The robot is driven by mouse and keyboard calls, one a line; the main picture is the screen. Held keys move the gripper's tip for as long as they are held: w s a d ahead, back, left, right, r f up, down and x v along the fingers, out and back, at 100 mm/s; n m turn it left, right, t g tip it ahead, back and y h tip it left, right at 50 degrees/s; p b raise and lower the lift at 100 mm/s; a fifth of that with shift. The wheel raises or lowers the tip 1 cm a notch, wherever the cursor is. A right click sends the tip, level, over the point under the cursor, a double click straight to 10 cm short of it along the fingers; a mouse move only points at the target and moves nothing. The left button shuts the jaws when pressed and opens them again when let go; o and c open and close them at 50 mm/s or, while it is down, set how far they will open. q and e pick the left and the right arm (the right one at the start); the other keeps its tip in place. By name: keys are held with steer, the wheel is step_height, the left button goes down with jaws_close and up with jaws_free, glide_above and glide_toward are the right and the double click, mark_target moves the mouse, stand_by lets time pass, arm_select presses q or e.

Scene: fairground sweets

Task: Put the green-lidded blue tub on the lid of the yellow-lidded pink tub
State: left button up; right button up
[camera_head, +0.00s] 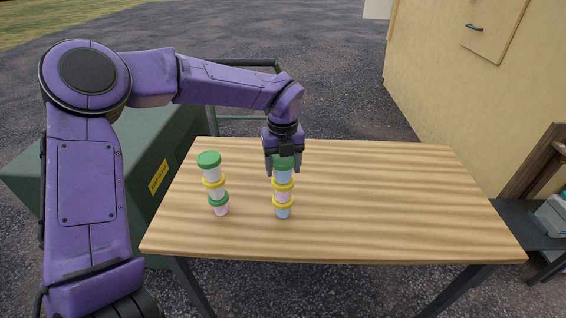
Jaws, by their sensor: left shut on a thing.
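The green-lidded blue tub (283,176) is between the fingers of my left gripper (283,170), which is shut on it at the green lid. It is upright, directly above the yellow-lidded pink tub (283,194). Its bottom appears to meet that tub's yellow lid, but I cannot tell whether a thin gap is left. The pink tub stands on a yellow-lidded blue tub (283,212) on the table. The fingers partly hide the green lid. My right gripper is not in view.
Left of it on the wooden table (390,200) stands another stack, with a green-lidded pale tub (211,173) on top, a yellow-lidded tub (216,191) and a green-lidded pink tub (221,210). The table's right side is clear. A dark green box (185,135) stands behind the left edge.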

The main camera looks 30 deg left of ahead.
arm_select(q)
steer(key=o, duration=1.1)
steer(key=shift+f, duration=0.1)
steer(key=shift+c, duration=0.2)
step_height(320, 180, up, 12)
steer(key=b, duration=0.1)
steer(key=shift+r, duration=0.2)
